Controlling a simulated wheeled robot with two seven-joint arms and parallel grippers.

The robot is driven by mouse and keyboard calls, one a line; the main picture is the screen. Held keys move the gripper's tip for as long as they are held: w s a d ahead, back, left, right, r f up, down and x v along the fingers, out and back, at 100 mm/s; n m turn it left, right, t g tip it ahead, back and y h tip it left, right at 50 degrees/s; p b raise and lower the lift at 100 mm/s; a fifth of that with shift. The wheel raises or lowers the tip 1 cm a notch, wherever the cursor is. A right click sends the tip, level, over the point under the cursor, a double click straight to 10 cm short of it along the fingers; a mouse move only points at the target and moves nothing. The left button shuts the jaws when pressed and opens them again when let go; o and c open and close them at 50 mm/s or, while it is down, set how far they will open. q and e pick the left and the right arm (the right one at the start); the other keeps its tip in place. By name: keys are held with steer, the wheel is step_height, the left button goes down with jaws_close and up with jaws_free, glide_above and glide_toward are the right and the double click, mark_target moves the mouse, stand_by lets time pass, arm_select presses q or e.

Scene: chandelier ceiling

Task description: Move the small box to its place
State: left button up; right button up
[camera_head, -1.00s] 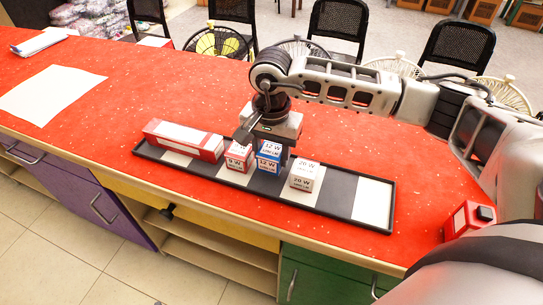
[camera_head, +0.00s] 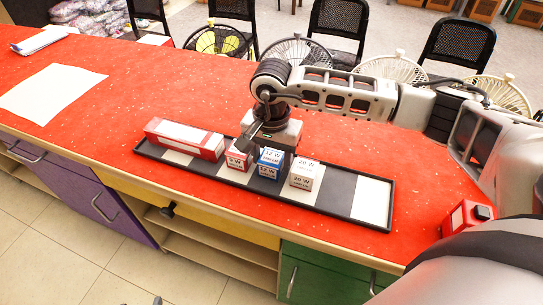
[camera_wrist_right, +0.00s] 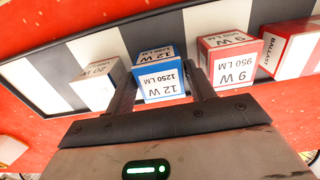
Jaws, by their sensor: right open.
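The blue-and-white 12 W box (camera_head: 268,163) stands on a dark band of the striped tray (camera_head: 340,204), between the red 9 W box (camera_head: 238,156) and the white 20 W box (camera_head: 304,176). My right gripper (camera_head: 264,142) is low over the tray, pointing down. In the right wrist view my open right gripper (camera_wrist_right: 160,100) has one finger toward each side of the blue box (camera_wrist_right: 160,78); I cannot tell whether they touch it. A long white-and-red ballast box (camera_head: 183,139) lies at the tray's left end. My left gripper is not in view.
The tray's right end is bare. A small red box with a black top (camera_head: 467,218) is at the counter's right, near my arm. White paper (camera_head: 52,92) lies at left. Chairs and fans stand behind the counter (camera_head: 160,90).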

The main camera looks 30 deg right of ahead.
mark_target(271, 157)
step_height(271, 157, up, 12)
steer(key=b, duration=0.1)
steer(key=shift+f, duration=0.15)
stand_by(0.5)
